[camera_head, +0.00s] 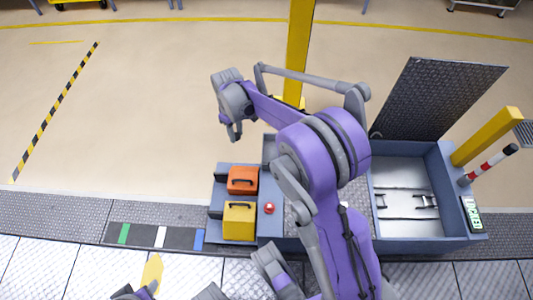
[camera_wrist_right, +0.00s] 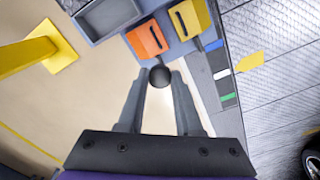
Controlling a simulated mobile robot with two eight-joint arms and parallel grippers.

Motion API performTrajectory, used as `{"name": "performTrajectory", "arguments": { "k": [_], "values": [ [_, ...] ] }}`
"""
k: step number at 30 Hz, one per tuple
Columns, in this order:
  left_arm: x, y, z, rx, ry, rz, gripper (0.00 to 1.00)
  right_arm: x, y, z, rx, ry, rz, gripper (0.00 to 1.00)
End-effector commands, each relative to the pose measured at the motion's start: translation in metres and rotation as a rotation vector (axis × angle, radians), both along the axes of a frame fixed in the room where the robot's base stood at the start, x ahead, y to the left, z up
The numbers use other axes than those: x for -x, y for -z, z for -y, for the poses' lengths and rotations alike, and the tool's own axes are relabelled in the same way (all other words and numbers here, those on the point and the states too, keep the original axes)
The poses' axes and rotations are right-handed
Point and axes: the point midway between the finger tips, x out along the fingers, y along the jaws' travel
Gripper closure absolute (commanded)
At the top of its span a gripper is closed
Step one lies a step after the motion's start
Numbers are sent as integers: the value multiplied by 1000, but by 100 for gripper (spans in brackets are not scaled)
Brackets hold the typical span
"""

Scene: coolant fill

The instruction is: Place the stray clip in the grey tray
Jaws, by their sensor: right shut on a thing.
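My right gripper (camera_head: 234,132) hangs over the bare floor, beyond and left of the grey bench unit. In the right wrist view its fingers (camera_wrist_right: 160,98) are closed around a small dark round piece, taken as the stray clip (camera_wrist_right: 160,76), held at the fingertips. The clip's full shape cannot be made out, and it is not distinguishable in the head view. The grey tray (camera_wrist_right: 78,24) is at the top left of the right wrist view, apart from the clip, with its visible floor bare. In the head view my right arm largely hides it. My left gripper is not recognisable.
An orange case (camera_head: 243,180) and a yellow case (camera_head: 239,222) stand beside a red button (camera_head: 269,208). A yellow post (camera_head: 299,45) rises behind my arm. An open bay with a raised dark lid (camera_head: 440,98) is at right. The floor at left is clear.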

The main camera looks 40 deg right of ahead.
Motion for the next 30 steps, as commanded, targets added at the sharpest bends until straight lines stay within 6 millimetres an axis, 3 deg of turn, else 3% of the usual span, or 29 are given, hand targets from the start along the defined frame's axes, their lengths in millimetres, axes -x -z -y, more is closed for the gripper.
{"name": "performTrajectory", "arguments": {
  "k": [1, 6, 12, 17, 24, 30],
  "values": [
    [1, -3, 0, 0, 0, 1, 50, -4, 20, 27, 2, -60, -1, 100],
    [2, -9, 0, 0, 0, 2, 50, -2, 82, 100, 0, -312, 1, 100],
    [2, -12, 0, 0, 0, 3, 50, 10, 127, 152, -2, -504, 2, 100],
    [2, -10, 0, 0, 0, 2, 50, 15, 145, 163, -3, -557, 3, 100],
    [0, 2, 0, 0, 0, -1, 50, 14, 188, 163, -3, -562, 3, 100],
    [-1, 7, 0, 0, 0, -1, 50, 14, 209, 163, -3, -561, 4, 100]
  ]
}}
